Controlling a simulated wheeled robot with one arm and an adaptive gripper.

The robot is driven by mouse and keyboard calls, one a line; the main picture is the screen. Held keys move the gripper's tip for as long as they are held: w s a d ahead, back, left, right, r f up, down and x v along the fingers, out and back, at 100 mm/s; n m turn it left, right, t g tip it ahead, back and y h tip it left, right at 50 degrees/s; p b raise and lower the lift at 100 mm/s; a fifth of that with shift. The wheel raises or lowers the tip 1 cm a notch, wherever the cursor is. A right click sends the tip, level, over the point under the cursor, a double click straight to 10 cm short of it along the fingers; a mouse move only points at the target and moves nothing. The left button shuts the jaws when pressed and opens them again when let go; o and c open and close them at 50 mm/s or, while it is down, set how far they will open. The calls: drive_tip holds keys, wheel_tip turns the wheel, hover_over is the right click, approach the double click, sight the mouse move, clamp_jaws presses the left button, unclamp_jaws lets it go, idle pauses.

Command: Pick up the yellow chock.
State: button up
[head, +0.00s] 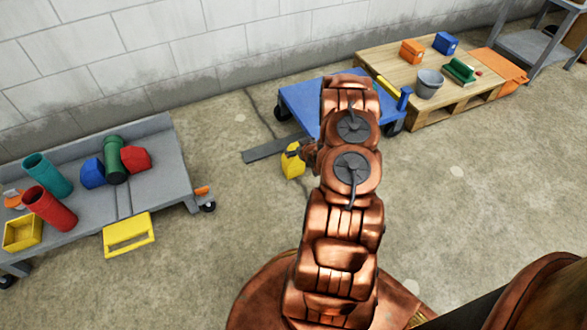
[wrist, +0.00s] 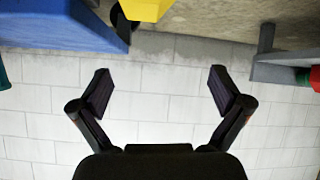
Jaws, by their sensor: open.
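The yellow chock (head: 292,164) is on the concrete floor in the head view, just left of my arm and beside a dark grey flat strip (head: 262,152). My arm hides part of its surroundings. In the wrist view, a yellow block that looks like the chock (wrist: 146,8) is cut off by the top edge. My gripper (wrist: 160,88) is open and empty, its fingers spread wide with pale wall blocks behind them. The chock lies above the gap between the fingertips in that picture, apart from them.
A blue platform cart (head: 300,100) stands behind the chock; it also shows in the wrist view (wrist: 60,25). A grey cart (head: 165,165) at left holds coloured pipe pieces, with a yellow step-like piece (head: 128,236) at its front. A wooden pallet (head: 440,105) stands right.

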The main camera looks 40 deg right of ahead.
sight(297, 162)
drive_tip(key=s+f+t+b, duration=0.1)
drive_tip(key=f, duration=0.2)
drive_tip(key=s+f+m+b, duration=0.1)
drive_tip(key=f+b, duration=0.1)
drive_tip(key=f, duration=0.2)
drive_tip(key=s+f+t+h+b, duration=0.1)
drive_tip(key=f, duration=0.3)
drive_tip(key=shift+s+a+f+m+t+b, duration=0.2)
drive_tip(key=shift+a+f+m+t+b, duration=0.1)
drive_tip(key=shift+b, duration=0.1)
drive_tip(key=shift+t, duration=0.3)
drive_tip(key=shift+b+x, duration=2)
drive_tip(key=shift+x, duration=1.75)
drive_tip(key=shift+d, duration=0.1)
drive_tip(key=shift+s, duration=0.1)
drive_tip(key=c, duration=1.1)
